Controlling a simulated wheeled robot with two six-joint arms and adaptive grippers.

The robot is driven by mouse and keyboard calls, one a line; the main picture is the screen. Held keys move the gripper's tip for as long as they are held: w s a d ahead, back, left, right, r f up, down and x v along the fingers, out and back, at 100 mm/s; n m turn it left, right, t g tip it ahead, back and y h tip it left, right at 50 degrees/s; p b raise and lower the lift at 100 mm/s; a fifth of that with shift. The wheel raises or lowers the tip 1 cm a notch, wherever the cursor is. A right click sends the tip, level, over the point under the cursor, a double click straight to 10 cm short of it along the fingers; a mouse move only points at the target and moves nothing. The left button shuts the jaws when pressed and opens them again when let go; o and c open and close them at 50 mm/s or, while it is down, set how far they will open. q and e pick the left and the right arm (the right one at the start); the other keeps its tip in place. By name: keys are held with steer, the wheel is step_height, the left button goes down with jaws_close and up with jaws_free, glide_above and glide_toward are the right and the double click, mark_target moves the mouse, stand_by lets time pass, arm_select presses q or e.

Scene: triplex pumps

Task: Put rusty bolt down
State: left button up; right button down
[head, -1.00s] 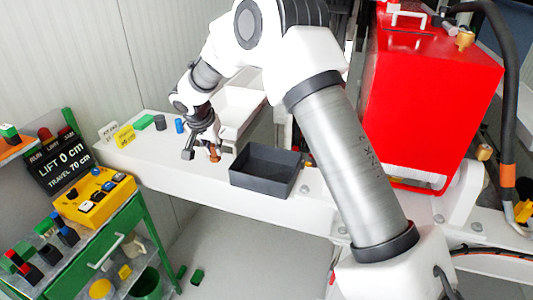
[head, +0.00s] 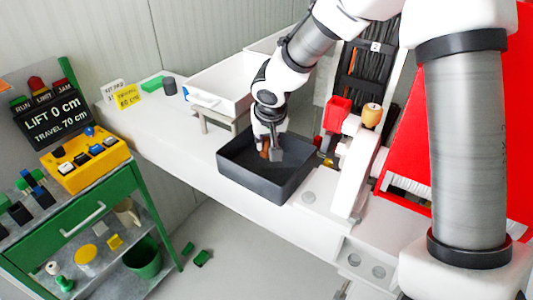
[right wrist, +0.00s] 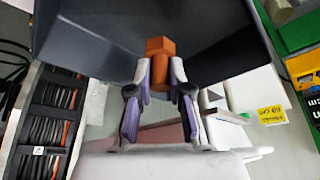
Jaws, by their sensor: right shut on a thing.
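The rusty bolt (right wrist: 160,48) is orange-brown with a hex head. In the right wrist view it sits between my two fingertips, with the dark wall of the bin behind it. My right gripper (head: 268,152) is shut on the bolt and points down within the dark grey open bin (head: 245,182). In the head view only a small part of the bolt (head: 265,145) shows beside the fingers. I cannot tell whether the bolt touches the bin floor. My left gripper is not in view.
The bin stands on a white bench (head: 190,150). A white tray (head: 222,82) stands behind it. To the right are a red cup-like part (head: 337,113) and a large red housing (head: 400,150). A green cart (head: 100,205) with a yellow button box (head: 85,158) stands at left.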

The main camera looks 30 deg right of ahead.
mark_target(267, 156)
steer(key=shift+s+a+f+b, duration=0.15)
steer(key=shift+s+a+f, duration=0.3)
steer(key=shift+f, duration=0.15)
steer(key=shift+s+a+f+b, duration=0.15)
steer(key=shift+s+a+f, duration=0.25)
steer(key=shift+f, duration=0.15)
steer(key=shift+w+d+f, duration=0.2)
steer(key=shift+d+f, duration=0.2)
steer(key=shift+f, duration=0.2)
steer(key=shift+w+d+f, duration=0.2)
steer(key=shift+d+f, duration=0.2)
steer(key=shift+f, duration=0.15)
steer(key=shift+w+d+f, duration=0.1)
steer(key=shift+w+d, duration=0.05)
steer(key=shift+w, duration=0.05)
steer(key=shift+s+a+b, duration=0.15)
steer(key=shift+a+b, duration=0.2)
steer(key=shift+b, duration=0.05)
steer(key=c, duration=1.4)
jaws_free()
steer(key=shift+d, duration=0.1)
steer(key=o, duration=0.3)
steer(key=shift+d, duration=0.15)
